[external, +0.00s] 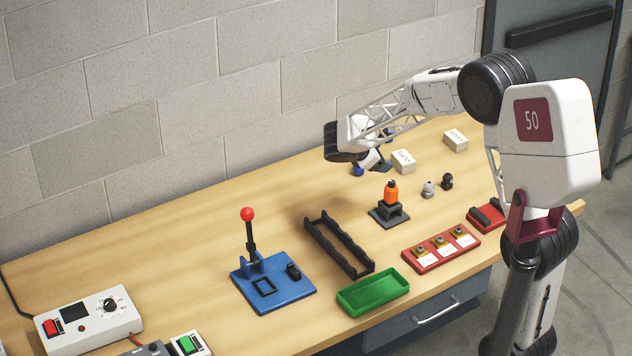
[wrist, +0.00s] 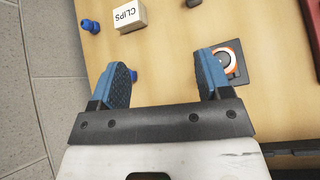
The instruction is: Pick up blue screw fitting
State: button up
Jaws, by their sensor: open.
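A blue screw fitting (wrist: 91,26) lies on the table at the upper left of the wrist view, beyond my left finger. A second blue piece (wrist: 133,75) shows in part beside the left finger, mostly hidden behind it, so I cannot tell its shape. In the external view a small blue piece (external: 358,171) shows just below my gripper, and blue also shows behind the arm near the wall. My gripper (wrist: 166,62) is open and empty, above the table; it also shows in the external view (external: 375,165).
An orange-topped piece on a dark base (external: 390,196) stands nearer the front. A black rack (external: 338,245), green tray (external: 373,292), blue lever base (external: 272,283) and red label tray (external: 440,248) occupy the front. The back left of the table is clear.

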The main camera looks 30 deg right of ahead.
aim_at(358, 169)
jog(key=w+a+f+n+t+h, duration=0.1)
jog(key=w+f+n, duration=0.1)
jog(key=w+f, duration=0.1)
jog(key=w+a+f+n+t, duration=0.1)
jog(key=w+f+n, duration=0.1)
jog(key=w+f, duration=0.2)
jog(key=w+a+f+n+h, duration=0.1)
jog(key=w+f+n, duration=0.1)
jog(key=w, duration=0.4)
jog(key=shift+w+f+t+h, duration=0.1)
jog(key=shift+f+t+h, duration=0.25)
jog(key=shift+f, duration=0.45)
jog(key=shift+d, duration=0.1)
jog(key=shift+x, duration=1.25)
jog(key=shift+d, duration=0.1)
jog(key=shift+x, duration=2.5)
jog(key=shift+w+f, duration=0.1)
jog(key=shift+c, duration=0.3)
jog(key=c, duration=0.9)
